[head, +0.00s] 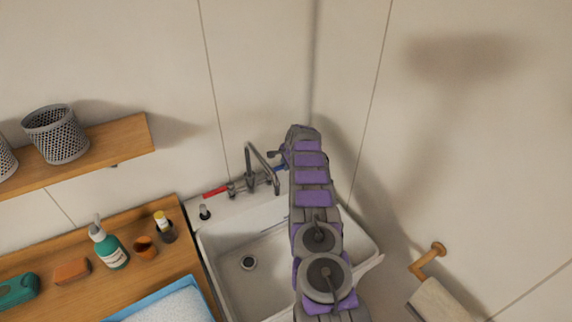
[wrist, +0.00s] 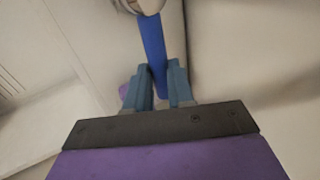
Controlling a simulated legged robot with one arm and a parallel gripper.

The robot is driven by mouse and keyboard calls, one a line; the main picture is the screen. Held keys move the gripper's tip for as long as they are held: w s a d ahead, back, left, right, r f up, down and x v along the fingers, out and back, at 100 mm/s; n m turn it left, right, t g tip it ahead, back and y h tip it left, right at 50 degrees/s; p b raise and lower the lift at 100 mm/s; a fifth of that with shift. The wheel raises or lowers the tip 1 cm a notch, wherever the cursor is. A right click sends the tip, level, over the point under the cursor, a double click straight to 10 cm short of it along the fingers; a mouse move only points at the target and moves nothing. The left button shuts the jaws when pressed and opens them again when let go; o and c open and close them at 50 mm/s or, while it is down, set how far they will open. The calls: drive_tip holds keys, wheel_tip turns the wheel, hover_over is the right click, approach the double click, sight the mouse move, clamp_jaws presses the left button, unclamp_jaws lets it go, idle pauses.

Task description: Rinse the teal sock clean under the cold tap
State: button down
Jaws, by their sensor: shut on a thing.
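My gripper (wrist: 160,78) is shut on the blue tap handle (wrist: 152,45), which lies between its two blue-grey fingers in the wrist view. In the head view the blue handle (head: 279,168) shows just left of my arm, at the right side of the grey tap (head: 251,180). The red handle (head: 214,191) is on the tap's left. The spout bends over the white sink (head: 232,285). I cannot make out water flowing. I see no clear teal sock; my arm hides the sink's right part. A teal object (head: 18,290) lies at the far left of the counter.
The wooden counter (head: 60,300) holds a teal pump bottle (head: 110,249), an orange block (head: 72,271), a small brown cup (head: 146,248) and a blue-rimmed tray (head: 140,306). A shelf (head: 120,139) with mesh baskets is above. A towel holder (head: 430,262) is at right.

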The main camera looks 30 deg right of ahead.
drive_tip(key=shift+a, duration=0.1)
drive_tip(key=shift+s+r, duration=0.1)
drive_tip(key=shift+s, duration=0.05)
drive_tip(key=s+m+p, duration=0.1)
drive_tip(key=p, duration=0.1)
drive_tip(key=m+h+p, duration=0.1)
drive_tip(key=m, duration=0.1)
drive_tip(key=shift+s+a+g+p, duration=0.3)
drive_tip(key=shift+s+a+p, duration=0.05)
drive_tip(key=shift+s+a, duration=0.05)
drive_tip(key=m+p, duration=0.1)
drive_tip(key=p, duration=0.1)
drive_tip(key=s+a+m+h+p, duration=0.1)
drive_tip(key=m+p, duration=0.1)
drive_tip(key=shift+s+g, duration=0.3)
drive_tip(key=shift+h, duration=0.3)
drive_tip(key=c, duration=1)
unclamp_jaws()
drive_tip(key=shift+f, duration=0.2)
drive_tip(key=shift+r, duration=0.15)
